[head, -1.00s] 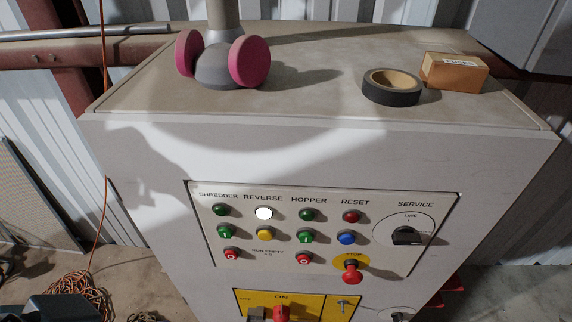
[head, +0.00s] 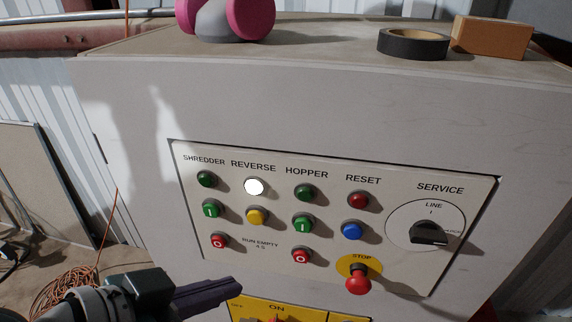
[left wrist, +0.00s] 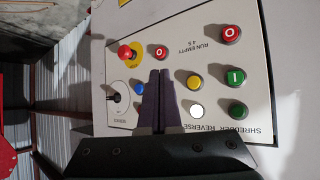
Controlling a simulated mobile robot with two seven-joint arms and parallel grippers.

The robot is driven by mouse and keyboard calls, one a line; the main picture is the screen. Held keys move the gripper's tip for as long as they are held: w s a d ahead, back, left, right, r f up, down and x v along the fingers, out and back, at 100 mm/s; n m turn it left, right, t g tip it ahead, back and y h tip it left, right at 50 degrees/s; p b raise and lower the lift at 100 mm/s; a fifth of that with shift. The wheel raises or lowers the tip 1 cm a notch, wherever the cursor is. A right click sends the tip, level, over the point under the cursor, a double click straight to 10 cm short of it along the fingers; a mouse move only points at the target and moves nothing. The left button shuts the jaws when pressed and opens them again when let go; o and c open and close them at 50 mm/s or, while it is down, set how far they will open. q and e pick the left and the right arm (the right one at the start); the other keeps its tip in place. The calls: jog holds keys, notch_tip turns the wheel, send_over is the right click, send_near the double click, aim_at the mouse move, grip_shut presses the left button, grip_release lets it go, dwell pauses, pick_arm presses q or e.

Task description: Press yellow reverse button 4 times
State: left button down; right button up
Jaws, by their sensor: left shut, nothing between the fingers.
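The yellow reverse button (head: 257,216) sits on the control panel, below the lit white lamp (head: 254,187) under the REVERSE label. The button also shows in the left wrist view (left wrist: 194,83), to the right of the fingers. My left gripper (head: 238,284) is at the bottom of the head view, below and left of the panel's buttons. In the left wrist view its fingers (left wrist: 159,74) are together and empty, pointing over the panel. They look apart from the yellow button; the gap to the panel is hard to judge. My right gripper is not in view.
Other controls sit close by: green buttons (head: 211,208), a blue button (head: 351,230), red buttons, a red STOP knob (head: 358,281) and a black SERVICE switch (head: 429,233). Black tape (head: 413,44) and an orange block (head: 492,37) lie on the cabinet top. Orange cable (head: 68,292) lies on the floor.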

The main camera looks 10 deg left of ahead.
aim_at(256, 217)
pick_arm(q)
jog(key=w+b, duration=0.3)
jog(key=w, duration=0.5)
jog(key=shift+w+d, duration=0.2)
jog(key=shift+w, duration=0.1)
jog(key=shift+w, duration=0.1)
dwell(1.7)
jog(key=shift+w, duration=0.35)
jog(key=shift+w+b, duration=0.45)
jog(key=shift+b, duration=0.1)
dwell(0.4)
jog(key=shift+s, duration=0.1)
dwell(0.4)
jog(key=shift+s+p, duration=0.55)
jog(key=shift+s, duration=0.2)
